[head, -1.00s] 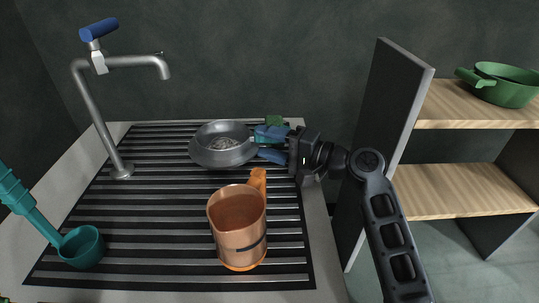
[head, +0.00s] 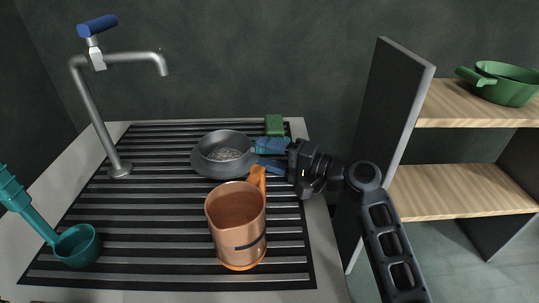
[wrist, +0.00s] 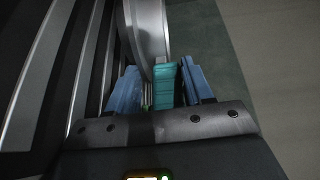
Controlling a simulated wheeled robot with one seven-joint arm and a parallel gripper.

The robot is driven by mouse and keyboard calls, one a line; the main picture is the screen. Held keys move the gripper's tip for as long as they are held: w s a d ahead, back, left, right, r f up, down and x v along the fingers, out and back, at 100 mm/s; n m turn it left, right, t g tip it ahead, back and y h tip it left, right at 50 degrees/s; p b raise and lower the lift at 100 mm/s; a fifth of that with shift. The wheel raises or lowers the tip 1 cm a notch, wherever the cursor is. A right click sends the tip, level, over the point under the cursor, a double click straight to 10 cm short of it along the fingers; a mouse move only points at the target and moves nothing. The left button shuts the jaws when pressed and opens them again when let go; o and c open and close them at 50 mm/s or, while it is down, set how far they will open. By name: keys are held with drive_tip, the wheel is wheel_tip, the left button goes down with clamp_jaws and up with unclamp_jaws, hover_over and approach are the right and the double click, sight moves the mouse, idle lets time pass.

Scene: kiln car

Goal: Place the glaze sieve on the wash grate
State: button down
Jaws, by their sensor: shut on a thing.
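The glaze sieve (head: 223,142) is a grey round bowl with a mesh bottom and a wide lower rim. It is at the back of the wash grate (head: 160,215), a panel of dark slats and metal bars. My gripper (head: 258,154) has blue fingers and reaches in from the right, shut on the sieve's handle. In the wrist view, the teal handle (wrist: 164,86) is between the fingers, with part of the grey bowl wall (wrist: 148,25) beyond. The sieve looks roughly level, on or just above the bars; I cannot tell whether it touches.
A copper jug (head: 237,220) with an orange handle stands close in front of the sieve. A teal ladle (head: 77,245) is at the front left. A tap (head: 120,168) rises at the left, and a green block (head: 274,125) is behind. A dark upright panel (head: 385,130) stands at the right.

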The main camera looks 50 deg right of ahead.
drive_tip(key=c, duration=0.7)
unclamp_jaws()
drive_tip(key=shift+s+f, duration=0.1)
drive_tip(key=shift+f, duration=0.75)
drive_tip(key=shift+r, duration=0.1)
drive_tip(key=shift+r+p, duration=0.3)
drive_tip(key=s, duration=0.4)
drive_tip(key=s+d+r, duration=0.1)
drive_tip(key=s, duration=0.2)
drive_tip(key=s+d, duration=0.1)
drive_tip(key=s, duration=0.3)
drive_tip(key=shift+s+r, duration=0.25)
drive_tip(key=shift+s, duration=0.05)
